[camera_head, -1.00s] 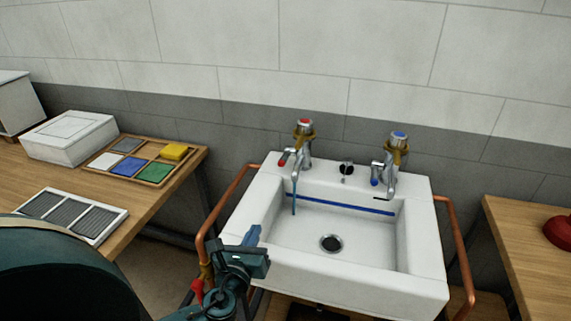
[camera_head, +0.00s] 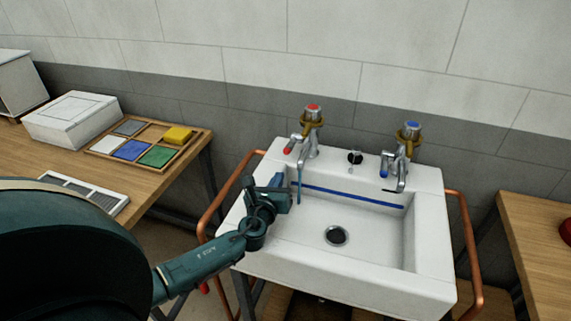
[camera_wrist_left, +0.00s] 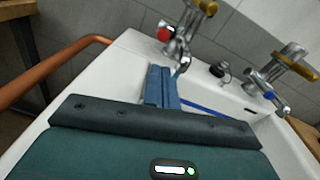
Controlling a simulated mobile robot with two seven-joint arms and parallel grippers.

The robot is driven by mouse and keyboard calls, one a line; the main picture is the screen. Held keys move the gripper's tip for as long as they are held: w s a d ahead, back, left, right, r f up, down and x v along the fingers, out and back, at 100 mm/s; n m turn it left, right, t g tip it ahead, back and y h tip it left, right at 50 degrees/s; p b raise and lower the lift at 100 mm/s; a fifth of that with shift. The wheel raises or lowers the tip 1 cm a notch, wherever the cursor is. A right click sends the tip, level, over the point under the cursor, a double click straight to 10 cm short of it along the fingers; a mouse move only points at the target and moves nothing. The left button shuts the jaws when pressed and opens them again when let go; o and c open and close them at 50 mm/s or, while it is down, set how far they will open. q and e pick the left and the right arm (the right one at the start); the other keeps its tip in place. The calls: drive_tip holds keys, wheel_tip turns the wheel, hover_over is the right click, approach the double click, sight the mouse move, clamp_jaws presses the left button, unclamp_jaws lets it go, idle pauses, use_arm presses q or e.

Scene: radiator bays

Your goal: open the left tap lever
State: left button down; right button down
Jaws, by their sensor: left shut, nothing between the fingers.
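The left tap (camera_head: 310,140) stands on the back left of the white sink (camera_head: 432,262). It has a red cap, a brass-coloured collar and a lever with a red tip (camera_head: 288,150) pointing left and forward. In the left wrist view the left tap (camera_wrist_left: 181,42) is straight beyond the fingers, with its red tip on the left. My left gripper (camera_head: 278,181) is over the sink's left rim, below and in front of the lever, apart from it. Its blue fingers (camera_wrist_left: 160,80) are shut and empty. My right gripper is in neither view.
The right tap (camera_head: 404,160) with a blue cap stands on the same ledge, beyond a small black knob (camera_head: 354,157). Copper pipes (camera_head: 217,200) flank the sink. A wooden bench (camera_head: 150,195) on the left holds a tray of coloured blocks (camera_head: 195,150) and a white box (camera_head: 72,120).

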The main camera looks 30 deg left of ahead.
use_arm(q)
drive_tip(key=b, duration=0.1)
approach(293, 144)
drive_tip(key=w+f, duration=0.1)
drive_tip(key=w+a+f, duration=0.1)
drive_tip(key=f, duration=0.1)
drive_tip(key=shift+f, duration=0.1)
drive_tip(key=shift+w+a, duration=0.2)
drive_tip(key=shift+w, duration=0.4)
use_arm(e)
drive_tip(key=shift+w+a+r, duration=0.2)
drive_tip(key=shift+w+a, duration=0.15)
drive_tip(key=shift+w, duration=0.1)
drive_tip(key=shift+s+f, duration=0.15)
